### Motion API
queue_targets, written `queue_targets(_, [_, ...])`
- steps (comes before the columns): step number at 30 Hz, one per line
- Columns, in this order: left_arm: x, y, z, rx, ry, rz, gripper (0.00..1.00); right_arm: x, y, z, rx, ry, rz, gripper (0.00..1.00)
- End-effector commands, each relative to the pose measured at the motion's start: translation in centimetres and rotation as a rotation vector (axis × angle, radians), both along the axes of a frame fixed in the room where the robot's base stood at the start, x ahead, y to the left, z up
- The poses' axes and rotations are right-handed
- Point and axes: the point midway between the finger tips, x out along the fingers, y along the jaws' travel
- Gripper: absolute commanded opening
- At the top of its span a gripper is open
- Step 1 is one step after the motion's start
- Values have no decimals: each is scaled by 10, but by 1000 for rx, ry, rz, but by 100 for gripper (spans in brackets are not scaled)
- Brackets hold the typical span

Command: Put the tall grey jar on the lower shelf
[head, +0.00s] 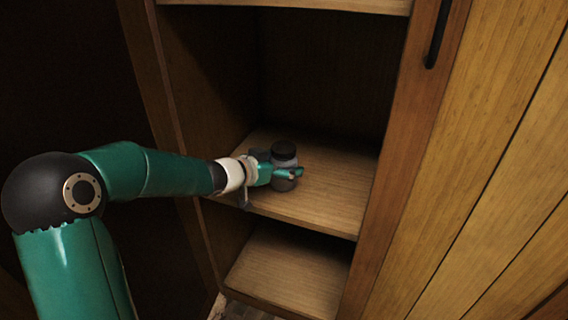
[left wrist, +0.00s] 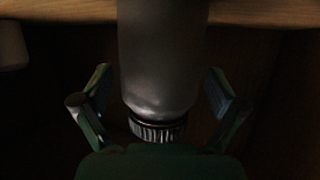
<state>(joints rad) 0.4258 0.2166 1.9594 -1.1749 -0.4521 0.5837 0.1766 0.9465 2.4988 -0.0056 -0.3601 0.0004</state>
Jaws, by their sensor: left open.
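The tall grey jar (head: 285,184) with a black lid (head: 284,148) stands upright on the upper of the two shelf boards in view. My left gripper (head: 287,173) is at the jar, with one finger showing across its front. In the left wrist view the jar (left wrist: 160,55) appears lid down, between the spread fingers of my left gripper (left wrist: 159,82). Dark gaps show on both sides of the jar, so the gripper is open around it. The lower shelf (head: 290,268) is below, and its visible part is bare. My right gripper is not in view.
The upper board (head: 335,195) is clear to the right of the jar. The cabinet's right upright (head: 385,165) and a wooden door (head: 480,180) with a black handle (head: 438,35) stand to the right. A pale object (left wrist: 12,55) shows at the left wrist view's left edge.

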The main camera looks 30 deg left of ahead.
Motion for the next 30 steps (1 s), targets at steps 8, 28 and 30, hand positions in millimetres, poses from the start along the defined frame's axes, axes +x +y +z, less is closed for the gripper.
queue_targets(8, [-7, 2, 7, 1, 0, 1, 96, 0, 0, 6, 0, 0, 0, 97])
queue_targets(28, [-108, 18, 44, 1, 0, 2, 96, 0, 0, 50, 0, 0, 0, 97])
queue_targets(30, [-111, 18, 44, 0, 0, 1, 96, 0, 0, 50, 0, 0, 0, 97])
